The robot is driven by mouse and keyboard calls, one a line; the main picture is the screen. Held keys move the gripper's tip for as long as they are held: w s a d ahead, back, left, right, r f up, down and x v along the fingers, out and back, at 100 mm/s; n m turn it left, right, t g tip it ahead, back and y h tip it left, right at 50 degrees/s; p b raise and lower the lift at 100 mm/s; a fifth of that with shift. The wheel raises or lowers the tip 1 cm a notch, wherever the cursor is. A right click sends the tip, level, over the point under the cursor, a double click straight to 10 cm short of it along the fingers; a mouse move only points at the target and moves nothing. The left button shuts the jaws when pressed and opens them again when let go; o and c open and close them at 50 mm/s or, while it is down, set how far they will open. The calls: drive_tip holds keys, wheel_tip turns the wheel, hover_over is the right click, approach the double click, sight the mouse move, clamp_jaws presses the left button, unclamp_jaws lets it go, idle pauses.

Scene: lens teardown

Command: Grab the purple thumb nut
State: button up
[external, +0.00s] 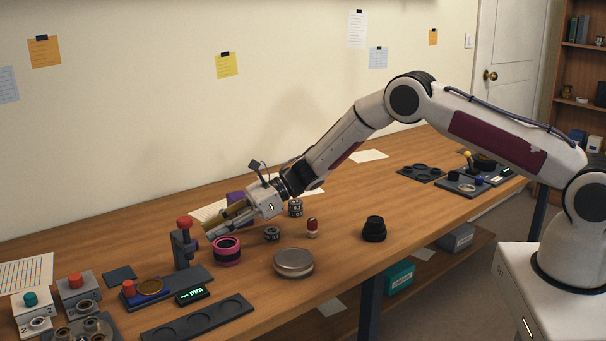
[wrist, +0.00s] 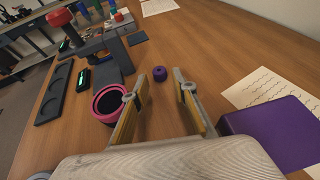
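The purple thumb nut (wrist: 159,73) is a small dark purple cylinder standing on the wooden table. In the wrist view it lies beyond my fingertips, close to the line between them, and nothing touches it. My gripper (wrist: 159,84) is open and empty, its two yellow-lined fingers apart on either side of bare table. In the external view my gripper (external: 222,223) is low over the table, behind the pink ring. I cannot clearly make out the nut in the external view.
A pink-and-black ring (wrist: 108,103) stands left of my left finger. A purple box (wrist: 270,135) is close on the right, near a paper sheet. A grey stand with a red knob (external: 185,247) rises near my fingertips. A round metal tin (external: 293,263) is in front.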

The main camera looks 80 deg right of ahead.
sight(196, 240)
drive_tip(key=shift+x, duration=2.5)
drive_tip(key=shift+s+f, duration=0.1)
drive_tip(key=shift+f, duration=0.05)
drive_tip(key=c, duration=0.7)
